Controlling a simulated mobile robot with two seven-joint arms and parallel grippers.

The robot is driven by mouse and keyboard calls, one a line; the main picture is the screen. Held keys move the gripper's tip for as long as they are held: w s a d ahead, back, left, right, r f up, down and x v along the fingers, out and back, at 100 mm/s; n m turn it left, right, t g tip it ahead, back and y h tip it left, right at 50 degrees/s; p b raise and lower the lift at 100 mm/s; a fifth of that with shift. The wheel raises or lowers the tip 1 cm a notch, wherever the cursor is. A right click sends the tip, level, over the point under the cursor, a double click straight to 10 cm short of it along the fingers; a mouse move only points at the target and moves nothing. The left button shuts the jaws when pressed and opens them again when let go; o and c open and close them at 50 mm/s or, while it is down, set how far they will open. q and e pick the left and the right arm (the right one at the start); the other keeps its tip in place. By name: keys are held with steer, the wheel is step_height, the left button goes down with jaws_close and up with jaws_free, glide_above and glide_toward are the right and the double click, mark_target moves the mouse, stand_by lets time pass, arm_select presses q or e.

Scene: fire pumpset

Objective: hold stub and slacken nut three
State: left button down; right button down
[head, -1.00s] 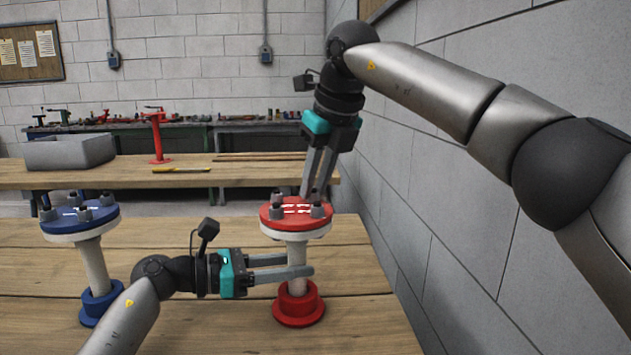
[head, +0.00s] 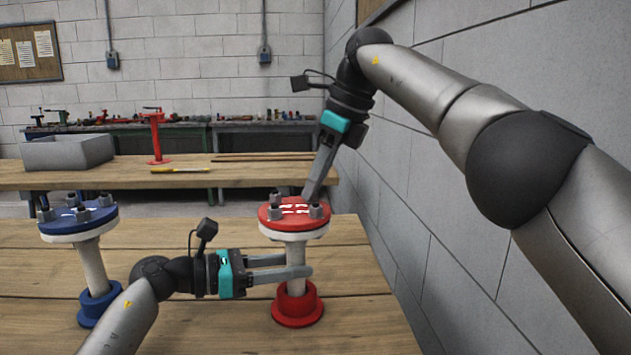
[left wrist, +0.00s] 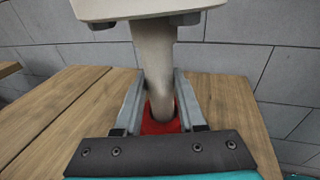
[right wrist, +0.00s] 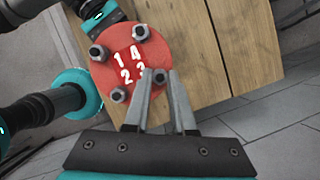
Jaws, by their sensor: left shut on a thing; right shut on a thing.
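The red-topped stub (head: 296,252) stands upright on the table, with a pale pipe, a red flange (head: 288,226) and a red foot. My left gripper (head: 300,265) is shut around its pipe below the flange; the left wrist view shows the pipe (left wrist: 155,70) between the fingers. The flange top (right wrist: 118,68) carries numbers 1 to 4, each beside a nut. My right gripper (right wrist: 160,78) reaches down from above and is shut on nut three (right wrist: 160,74), beside the number 3. In the head view my right gripper (head: 308,198) covers that nut.
A blue-topped stub (head: 92,262) with nuts stands on the table to the left. A block wall (head: 440,200) runs close along the right. A back bench (head: 120,175) holds a grey bin (head: 68,152), a red stand (head: 156,138) and a yellow tool (head: 180,170).

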steer(key=shift+r+n, duration=0.1)
steer(key=shift+n, duration=0.3)
stand_by(0.4)
steer(key=c, duration=0.7)
jaws_free()
steer(key=shift+c, duration=0.2)
steer(key=shift+m, duration=0.6)
